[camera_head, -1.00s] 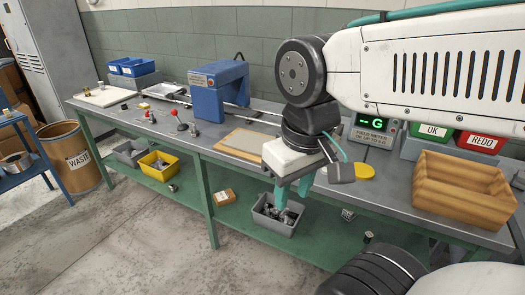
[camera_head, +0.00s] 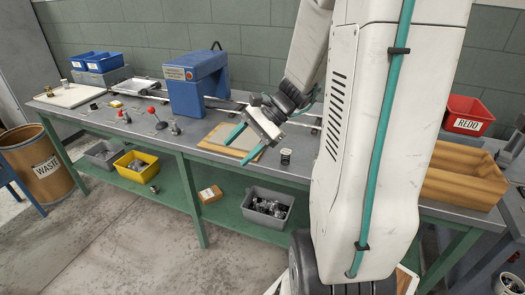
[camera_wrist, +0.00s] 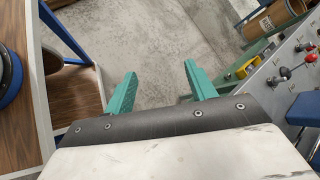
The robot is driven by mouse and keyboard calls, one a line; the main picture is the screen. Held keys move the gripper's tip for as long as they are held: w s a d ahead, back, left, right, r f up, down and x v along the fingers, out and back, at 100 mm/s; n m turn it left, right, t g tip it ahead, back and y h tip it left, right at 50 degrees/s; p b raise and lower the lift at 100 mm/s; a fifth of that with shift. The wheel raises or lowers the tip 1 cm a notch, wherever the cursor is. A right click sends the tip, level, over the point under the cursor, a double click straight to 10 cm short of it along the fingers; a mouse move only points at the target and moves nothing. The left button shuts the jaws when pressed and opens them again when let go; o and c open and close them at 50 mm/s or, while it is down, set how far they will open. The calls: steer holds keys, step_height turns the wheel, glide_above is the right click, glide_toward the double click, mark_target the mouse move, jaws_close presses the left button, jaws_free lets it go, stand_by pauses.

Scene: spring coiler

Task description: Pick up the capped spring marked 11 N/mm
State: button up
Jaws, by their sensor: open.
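A small dark coil spring with a cap (camera_head: 286,156) stands upright near the bench's front edge in the head view. Its marking is too small to read. My gripper (camera_head: 245,146) is to the left of this spring, above the wooden-framed board, with its teal fingers apart and nothing between them. In the wrist view my gripper (camera_wrist: 161,84) also shows open and empty, with grey floor behind the fingers. No spring can be made out between them there. The 11 N/mm spring cannot be told from any label in view.
The grey bench (camera_head: 330,178) carries a blue machine (camera_head: 196,83), red-knobbed levers (camera_head: 152,110), a wooden-framed board (camera_head: 213,147), a wooden tray (camera_head: 462,180) and a red REDO bin (camera_head: 467,116). A waste barrel (camera_head: 45,165) stands left. My arm hides part of the bench.

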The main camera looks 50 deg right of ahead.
steer(key=w+d+f+m+t, duration=0.1)
steer(key=d+f+m+t, duration=0.5)
steer(key=d, duration=0.5)
steer(key=m+t+h, duration=0.3)
steer(key=m+h, duration=0.1)
steer(key=m, duration=0.5)
glide_above(298, 166)
steer(key=f, duration=0.7)
steer(key=shift+s+f, duration=0.2)
steer(key=shift+f, duration=0.05)
steer(key=shift+w+f, duration=0.2)
steer(key=x, duration=0.7)
steer(key=shift+a+f, duration=0.1)
steer(key=shift+f, duration=0.1)
steer(key=c, duration=1.1)
